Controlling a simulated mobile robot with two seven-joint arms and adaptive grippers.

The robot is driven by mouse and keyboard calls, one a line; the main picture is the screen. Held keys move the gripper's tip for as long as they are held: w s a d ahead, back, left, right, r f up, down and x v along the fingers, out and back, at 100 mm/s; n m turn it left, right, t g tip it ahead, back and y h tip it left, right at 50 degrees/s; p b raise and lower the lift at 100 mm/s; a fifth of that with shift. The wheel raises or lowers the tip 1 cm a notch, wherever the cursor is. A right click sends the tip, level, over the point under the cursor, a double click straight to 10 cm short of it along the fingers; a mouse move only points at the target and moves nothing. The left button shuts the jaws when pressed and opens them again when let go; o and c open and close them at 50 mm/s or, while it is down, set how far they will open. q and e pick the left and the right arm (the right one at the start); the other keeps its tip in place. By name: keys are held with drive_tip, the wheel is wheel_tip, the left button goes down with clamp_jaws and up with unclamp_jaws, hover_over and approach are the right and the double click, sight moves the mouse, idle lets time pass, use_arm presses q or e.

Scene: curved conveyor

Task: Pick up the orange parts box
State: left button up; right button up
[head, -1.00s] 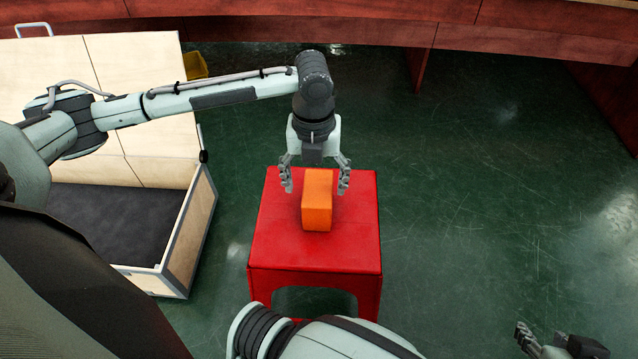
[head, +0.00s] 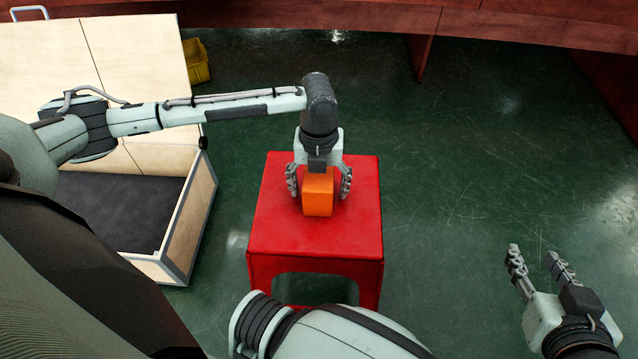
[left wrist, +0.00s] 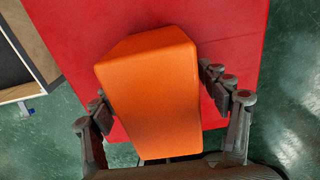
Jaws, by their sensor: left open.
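The orange parts box (head: 317,196) stands on the red stool (head: 310,239). My left gripper (head: 319,186) is over the far part of the box, pointing down, with one finger on each side of it. The left wrist view shows the box (left wrist: 152,90) between the two open fingers (left wrist: 165,95), with a gap at the right finger; contact at the left finger is hard to tell. The far end of the box is hidden under the gripper in the head view. My right gripper (head: 538,270) is open and empty at the lower right, away from the stool.
An open case (head: 178,228) with a dark lining and pale lid stands left of the stool. A yellow bin (head: 195,61) lies on the green floor behind. A curved reddish-brown structure (head: 420,25) runs along the back. The floor right of the stool is clear.

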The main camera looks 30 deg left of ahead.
use_arm(q)
drive_tip(key=shift+c, duration=0.6)
drive_tip(key=c, duration=1.4)
drive_tip(key=shift+r, duration=0.1)
